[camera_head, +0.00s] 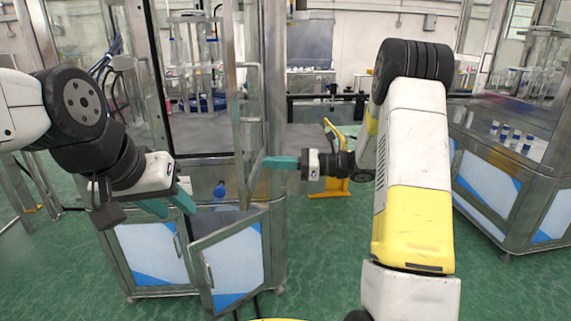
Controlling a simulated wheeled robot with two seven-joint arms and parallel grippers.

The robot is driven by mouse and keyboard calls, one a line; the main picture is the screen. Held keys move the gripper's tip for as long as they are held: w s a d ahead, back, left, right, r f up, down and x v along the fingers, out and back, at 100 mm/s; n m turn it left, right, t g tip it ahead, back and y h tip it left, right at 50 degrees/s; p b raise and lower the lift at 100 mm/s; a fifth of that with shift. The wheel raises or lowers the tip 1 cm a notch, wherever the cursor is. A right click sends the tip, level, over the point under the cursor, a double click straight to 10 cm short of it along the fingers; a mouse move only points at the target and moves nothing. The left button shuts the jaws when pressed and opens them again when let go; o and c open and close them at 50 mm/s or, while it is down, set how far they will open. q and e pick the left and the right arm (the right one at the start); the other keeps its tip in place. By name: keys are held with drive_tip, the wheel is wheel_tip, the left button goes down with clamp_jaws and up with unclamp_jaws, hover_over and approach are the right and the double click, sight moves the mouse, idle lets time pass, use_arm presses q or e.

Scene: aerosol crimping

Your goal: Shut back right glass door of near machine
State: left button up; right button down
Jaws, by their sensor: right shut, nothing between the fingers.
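The near machine (203,160) is a metal-framed cabinet with glass panels, left of centre. A glass door (238,105) with a metal handle shows at its right side. The door is seen nearly edge-on and stands swung away from the frame. My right gripper (270,162) has teal fingers, shut and empty, beside the lower part of this door. I cannot tell whether they touch it. My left gripper (172,203) is open and empty in front of the machine's left part, its fingers pointing down and right.
A lower cabinet door (228,262) of the near machine stands ajar at the front. A yellow stand (338,186) is behind my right gripper. Another machine (510,180) with small bottles stands at the right.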

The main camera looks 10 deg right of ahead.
sight(246, 162)
drive_tip(key=shift+w+a, duration=0.25)
drive_tip(key=shift+a, duration=0.85)
drive_tip(key=shift+w+a, duration=0.2)
drive_tip(key=shift+a, duration=0.9)
drive_tip(key=shift+a, duration=0.15)
